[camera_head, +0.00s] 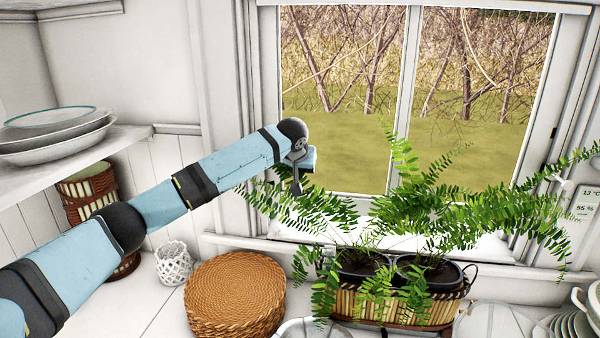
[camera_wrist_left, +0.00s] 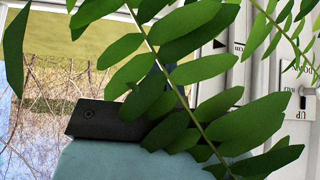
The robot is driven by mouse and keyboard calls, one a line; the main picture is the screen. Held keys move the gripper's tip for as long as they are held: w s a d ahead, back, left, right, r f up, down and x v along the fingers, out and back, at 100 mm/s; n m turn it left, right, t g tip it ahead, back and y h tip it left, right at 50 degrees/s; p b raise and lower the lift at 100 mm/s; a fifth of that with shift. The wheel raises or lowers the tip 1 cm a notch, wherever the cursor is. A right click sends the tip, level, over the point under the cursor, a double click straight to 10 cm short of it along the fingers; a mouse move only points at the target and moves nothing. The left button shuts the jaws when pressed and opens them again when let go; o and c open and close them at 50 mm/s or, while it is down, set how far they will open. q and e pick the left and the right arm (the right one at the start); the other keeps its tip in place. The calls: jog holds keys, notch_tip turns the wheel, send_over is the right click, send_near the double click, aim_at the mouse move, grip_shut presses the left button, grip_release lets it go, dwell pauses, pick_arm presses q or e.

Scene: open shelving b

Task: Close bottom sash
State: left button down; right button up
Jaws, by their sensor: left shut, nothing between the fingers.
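The window (camera_head: 400,110) fills the upper right of the head view, with white frame bars and a vertical middle bar. Its bottom sash is hard to make out, and I cannot tell how far it stands open. My left gripper (camera_head: 297,188) is at the window's lower left, in front of the frame and beside the fern fronds. It is shut and empty. In the left wrist view, fern leaves (camera_wrist_left: 205,75) cover much of the picture and hide the fingertips. A white window part with printed words shows at the right (camera_wrist_left: 285,110). My right gripper is not in view.
A fern (camera_head: 430,210) in a bamboo planter (camera_head: 400,308) stands before the window sill. A round wicker item (camera_head: 235,295) and a white woven holder (camera_head: 173,263) sit on the counter. Plates (camera_head: 60,135) rest on the left shelf. More dishes stand at lower right.

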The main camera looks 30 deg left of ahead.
pick_arm(q)
send_over(301, 205)
jog(key=f, duration=0.5)
jog(key=shift+w+p, duration=0.2)
jog(key=shift+p, duration=0.1)
jog(key=f, duration=0.3)
jog(key=shift+s+f+p, duration=0.2)
jog(key=shift+p, duration=0.15)
jog(key=shift+f, duration=0.45)
jog(key=shift+s, duration=0.1)
notch_tip(301, 205, down, 11)
jog(key=shift+s+r+b, duration=0.1)
jog(key=shift+b, duration=0.2)
jog(key=shift+d, duration=0.1)
jog(key=shift+r, duration=0.1)
